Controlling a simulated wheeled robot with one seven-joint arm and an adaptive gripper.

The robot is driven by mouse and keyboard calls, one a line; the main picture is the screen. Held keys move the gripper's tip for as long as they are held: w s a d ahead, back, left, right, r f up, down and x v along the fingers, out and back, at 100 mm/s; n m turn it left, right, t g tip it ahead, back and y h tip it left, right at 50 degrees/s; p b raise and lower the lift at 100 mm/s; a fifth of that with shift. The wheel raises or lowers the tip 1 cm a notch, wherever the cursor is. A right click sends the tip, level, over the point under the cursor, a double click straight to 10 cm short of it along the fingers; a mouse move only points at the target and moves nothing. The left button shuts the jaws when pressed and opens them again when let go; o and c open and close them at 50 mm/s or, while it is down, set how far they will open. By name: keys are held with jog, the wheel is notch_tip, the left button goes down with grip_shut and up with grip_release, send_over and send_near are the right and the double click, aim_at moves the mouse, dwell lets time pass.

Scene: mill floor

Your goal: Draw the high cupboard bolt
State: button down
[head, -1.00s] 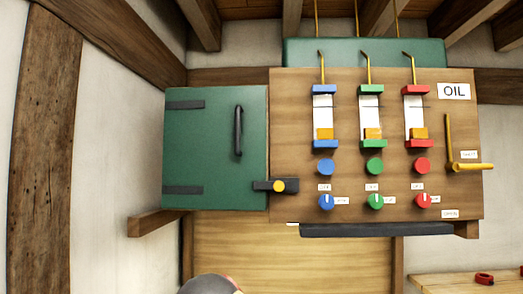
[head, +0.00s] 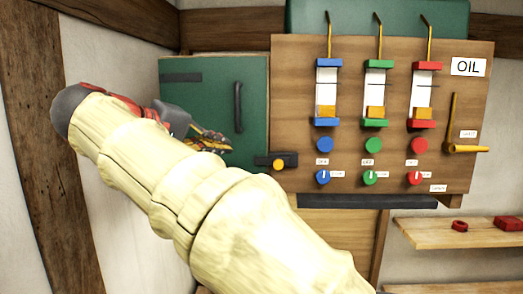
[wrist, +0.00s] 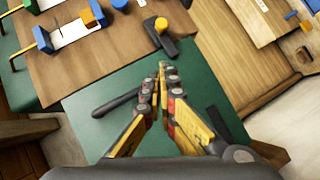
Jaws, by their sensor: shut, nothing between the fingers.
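The bolt (head: 278,163) is a dark bar with a yellow knob at the lower right edge of the green cupboard door (head: 262,110). It lies across the seam between door and wooden panel. In the wrist view the bolt's yellow knob (wrist: 161,25) shows beyond my fingertips, with the door (wrist: 85,125) below them. My gripper (head: 228,144) is shut and empty in front of the door, left of the bolt and apart from it in the head view. In the wrist view its fingertips (wrist: 165,68) point toward the bolt. The door's dark handle (head: 238,106) is upright.
The wooden panel (head: 290,95) right of the door carries blue, green and red sliders and knobs, an OIL sign (head: 467,67) and a yellow lever (head: 465,148). A shelf (head: 440,235) with red items stands lower right. A wooden post (head: 40,150) stands at left.

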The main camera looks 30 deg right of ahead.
jog(key=p, duration=0.2)
send_near(273, 158)
jog(key=w+d, duration=0.1)
jog(key=w, duration=0.2)
jog(key=d, duration=0.1)
jog(key=s+d+f, duration=0.1)
jog(key=d, duration=0.1)
jog(key=shift+f, duration=0.2)
jog(key=shift+s, duration=0.15)
